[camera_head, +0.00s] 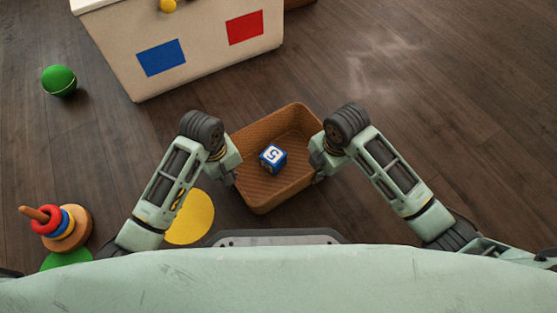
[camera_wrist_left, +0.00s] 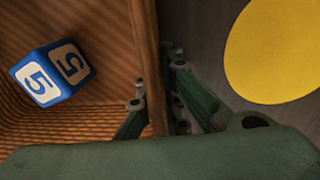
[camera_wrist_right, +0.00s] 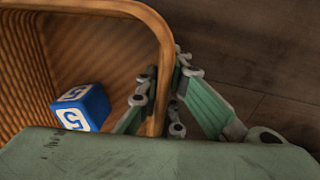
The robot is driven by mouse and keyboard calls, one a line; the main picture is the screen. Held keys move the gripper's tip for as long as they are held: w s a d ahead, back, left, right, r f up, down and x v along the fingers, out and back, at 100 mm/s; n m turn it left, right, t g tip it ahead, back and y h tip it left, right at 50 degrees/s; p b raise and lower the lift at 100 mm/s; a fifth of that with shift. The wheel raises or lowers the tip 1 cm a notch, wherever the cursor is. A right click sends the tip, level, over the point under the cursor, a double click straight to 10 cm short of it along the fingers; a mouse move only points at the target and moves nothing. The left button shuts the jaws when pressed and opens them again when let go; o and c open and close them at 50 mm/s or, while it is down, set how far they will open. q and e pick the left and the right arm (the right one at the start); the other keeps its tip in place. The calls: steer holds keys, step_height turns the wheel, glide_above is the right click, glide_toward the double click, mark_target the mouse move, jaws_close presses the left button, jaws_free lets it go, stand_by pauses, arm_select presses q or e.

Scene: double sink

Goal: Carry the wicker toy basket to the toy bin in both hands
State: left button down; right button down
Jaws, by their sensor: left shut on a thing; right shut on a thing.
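The wicker basket (camera_head: 262,196) is brown and rectangular, held between my two arms in the head view and turned slightly. A blue and white number block (camera_head: 273,158) lies inside it. My left gripper (camera_head: 233,178) is shut on the basket's left wall; the left wrist view shows its fingers on both sides of the rim (camera_wrist_left: 146,60). My right gripper (camera_head: 318,172) is shut on the right wall; the right wrist view shows its fingers astride the rim (camera_wrist_right: 165,50). The cream toy bin (camera_head: 200,55), with blue and red patches, stands ahead at the upper left.
A green ball (camera_head: 59,81) lies left of the bin. A ring stacker (camera_head: 62,228) stands at the lower left. A yellow disc (camera_head: 191,218) lies on the floor by my left arm, and a green disc (camera_head: 66,260) near the stacker. The wooden floor at right is clear.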

arm_select(q)
steer(key=shift+r, duration=0.2)
arm_select(e)
steer(key=shift+r, duration=0.2)
